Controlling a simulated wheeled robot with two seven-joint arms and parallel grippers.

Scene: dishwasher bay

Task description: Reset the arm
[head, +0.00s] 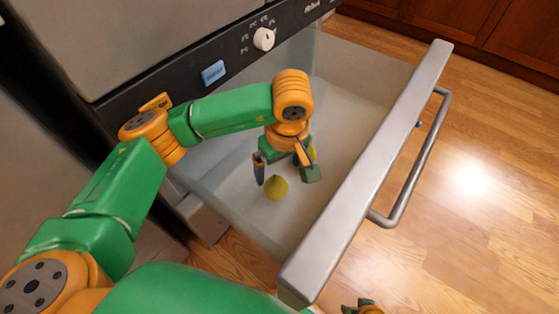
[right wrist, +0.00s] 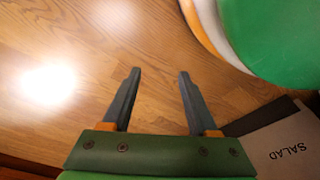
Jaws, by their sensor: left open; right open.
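My left gripper (head: 284,173) is inside the pulled-out drawer, pointing down with its fingers apart. A yellow-green pear-like fruit (head: 276,187) lies on the drawer floor beside and partly below the fingers; nothing shows held between them. A second yellow-green piece (head: 313,153) is mostly hidden behind the gripper. My right gripper (right wrist: 159,73) is open and empty above the wood floor in the right wrist view. Only a small part of the right arm's end shows at the bottom edge of the head view.
The open drawer (head: 350,75) has pale inner walls and a thick grey front (head: 370,165) with a bar handle (head: 425,165). A dark control panel (head: 180,85) with a white knob (head: 264,39) runs behind my left arm. A bag marked "SALAD" (right wrist: 285,145) is near my right gripper. Wood floor (head: 490,200) is clear at right.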

